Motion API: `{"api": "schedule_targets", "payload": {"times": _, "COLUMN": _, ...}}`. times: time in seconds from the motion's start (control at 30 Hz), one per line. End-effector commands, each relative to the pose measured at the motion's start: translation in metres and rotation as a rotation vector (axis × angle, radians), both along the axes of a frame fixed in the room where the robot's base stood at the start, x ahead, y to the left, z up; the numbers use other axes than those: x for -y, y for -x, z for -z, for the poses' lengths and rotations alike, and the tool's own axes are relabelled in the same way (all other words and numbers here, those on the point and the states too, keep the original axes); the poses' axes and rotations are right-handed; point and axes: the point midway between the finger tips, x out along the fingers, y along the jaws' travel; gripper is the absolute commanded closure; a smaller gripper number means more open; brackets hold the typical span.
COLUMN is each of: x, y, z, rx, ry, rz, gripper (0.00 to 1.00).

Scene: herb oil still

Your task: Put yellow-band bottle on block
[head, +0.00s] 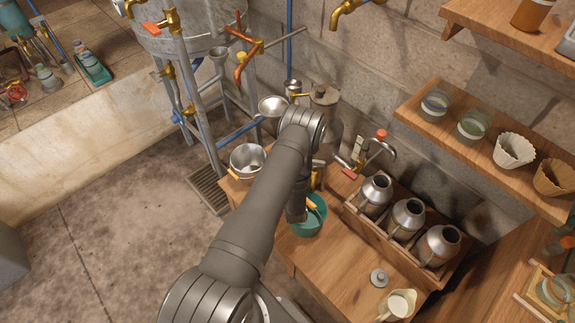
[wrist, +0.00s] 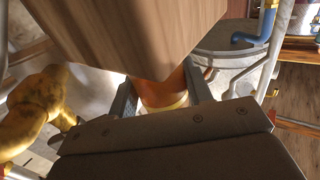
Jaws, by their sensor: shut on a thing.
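In the wrist view, my gripper (wrist: 161,94) is shut on an amber-orange thing with a yellow band, which looks like the yellow-band bottle (wrist: 162,92). Only a short part of it shows between the two fingers. A large wooden piece (wrist: 140,30) fills the top of this view and covers part of the held thing. I cannot tell whether this wood is the block or a shelf, or whether it touches the bottle. In the head view, my arm hides the fingers and I cannot make out the held bottle.
A wooden bench carries a teal bowl (head: 308,227), a crate of metal cans (head: 407,216), a lid (head: 378,278) and a pitcher (head: 398,305). A steel bowl (head: 248,158) stands left of my arm. Shelves (head: 488,135) line the right wall. A brass tap (wrist: 35,110) is close left in the wrist view.

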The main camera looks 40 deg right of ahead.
Motion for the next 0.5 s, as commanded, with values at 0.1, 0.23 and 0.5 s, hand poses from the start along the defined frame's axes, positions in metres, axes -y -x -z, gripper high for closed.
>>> {"api": "schedule_targets", "payload": {"times": 0.1, "x": 0.0001, "y": 0.0, "z": -0.0006, "rx": 0.001, "ry": 0.001, "rz": 0.0, "gripper": 0.83}}
{"api": "schedule_targets", "payload": {"times": 0.23, "x": 0.0001, "y": 0.0001, "z": 0.0016, "rx": 0.001, "ry": 0.001, "rz": 0.0, "gripper": 0.83}}
{"api": "schedule_targets", "payload": {"times": 0.5, "x": 0.0001, "y": 0.0001, "z": 0.0016, "rx": 0.0, "ry": 0.0, "rz": 0.0, "gripper": 0.32}}
